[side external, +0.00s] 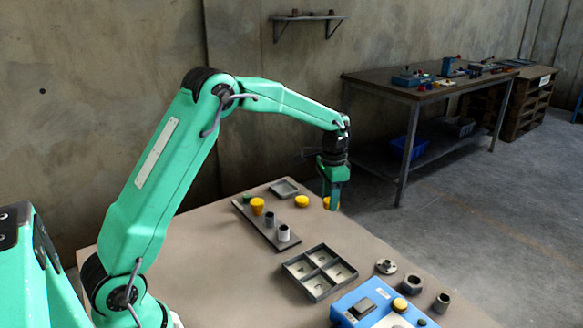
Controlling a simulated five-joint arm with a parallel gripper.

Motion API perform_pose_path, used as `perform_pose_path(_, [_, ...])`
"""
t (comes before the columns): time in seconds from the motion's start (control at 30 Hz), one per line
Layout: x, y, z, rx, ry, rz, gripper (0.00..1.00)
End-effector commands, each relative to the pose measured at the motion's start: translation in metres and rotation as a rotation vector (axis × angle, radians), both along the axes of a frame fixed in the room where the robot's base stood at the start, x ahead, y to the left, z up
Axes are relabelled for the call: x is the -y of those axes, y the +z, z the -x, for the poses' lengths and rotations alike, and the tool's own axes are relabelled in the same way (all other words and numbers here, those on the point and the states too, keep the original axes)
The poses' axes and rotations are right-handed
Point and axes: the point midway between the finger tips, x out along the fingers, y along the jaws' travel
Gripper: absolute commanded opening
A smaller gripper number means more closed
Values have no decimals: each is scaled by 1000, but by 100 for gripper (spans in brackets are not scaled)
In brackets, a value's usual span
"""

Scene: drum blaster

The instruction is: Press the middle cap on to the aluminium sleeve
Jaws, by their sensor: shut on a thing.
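My gripper (334,203) points down over the far right part of the table. It is shut on a yellow cap (326,202), which is mostly hidden behind the fingers. Another yellow cap (302,201) sits on the table just left of it. A dark base strip (264,230) lies to the left and holds a row of upright pieces. The pale aluminium sleeve (284,233) stands at its near end with its top open. A darker sleeve (269,219) stands beside it, and a yellow-topped piece (257,206) is farther back. My gripper is apart from the strip, to its right.
A small shallow tray (284,193) lies at the back of the table. A divided tray (331,287) is in the middle. A blue box (357,317) with a yellow button stands at front right, near a flange (386,267) and two metal pieces (411,284).

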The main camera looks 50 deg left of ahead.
Motion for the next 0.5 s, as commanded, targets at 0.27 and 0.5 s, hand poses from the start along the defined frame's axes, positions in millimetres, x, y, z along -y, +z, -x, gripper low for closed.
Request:
perform_pose_path(0.27, [-19,1,21,0,-253,0,15])
perform_pose_path(0.5, [-33,2,41,1,-488,0,15])
